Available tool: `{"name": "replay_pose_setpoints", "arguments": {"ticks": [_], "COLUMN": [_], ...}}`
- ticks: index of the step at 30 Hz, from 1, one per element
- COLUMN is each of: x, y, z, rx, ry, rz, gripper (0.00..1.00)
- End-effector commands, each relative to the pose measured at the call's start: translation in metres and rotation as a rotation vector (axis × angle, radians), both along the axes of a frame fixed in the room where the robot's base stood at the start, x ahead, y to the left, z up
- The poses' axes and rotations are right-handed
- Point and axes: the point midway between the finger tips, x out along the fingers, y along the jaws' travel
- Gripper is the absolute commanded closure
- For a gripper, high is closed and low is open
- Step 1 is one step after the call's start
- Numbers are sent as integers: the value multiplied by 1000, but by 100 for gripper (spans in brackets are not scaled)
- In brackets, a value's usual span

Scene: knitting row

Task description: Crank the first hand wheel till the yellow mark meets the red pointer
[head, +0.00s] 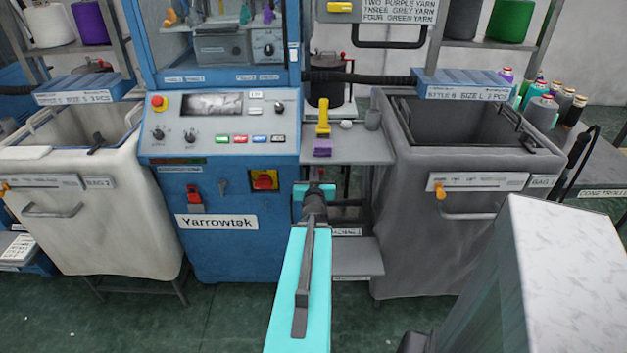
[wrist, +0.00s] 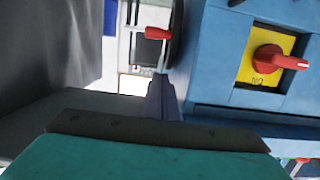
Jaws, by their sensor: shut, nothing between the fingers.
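My gripper (head: 314,191) is in front of the gap between the blue machine and the grey bin, at the end of my turquoise arm. In the wrist view its fingers (wrist: 163,88) are shut with nothing between them. A red-knobbed handle (wrist: 157,33) on a thin metal rod shows just beyond the fingertips; whether they touch it I cannot tell. It seems to stand before a dark round edge, possibly a hand wheel, mostly hidden. I cannot make out a yellow mark or a red pointer on a wheel in either view.
The blue Yarrowtek machine (head: 228,262) has a red-and-yellow rotary switch (head: 264,180), close on the right in the wrist view (wrist: 275,62). A grey bin (head: 420,245) stands right of the gap, a pale bin (head: 110,235) at left. A grey shelf (head: 365,151) spans the gap.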

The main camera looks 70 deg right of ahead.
Motion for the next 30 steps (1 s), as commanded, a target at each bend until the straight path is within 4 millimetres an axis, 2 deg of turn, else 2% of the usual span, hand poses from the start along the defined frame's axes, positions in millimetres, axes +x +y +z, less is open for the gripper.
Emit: {"name": "replay_pose_setpoints", "arguments": {"ticks": [5, 30], "x": [0, 26], "y": [-3, -71], "z": [-3, -11], "rx": [-2, -2], "ry": [1, 1], "rz": [-4, -4], "gripper": [100, 100]}}
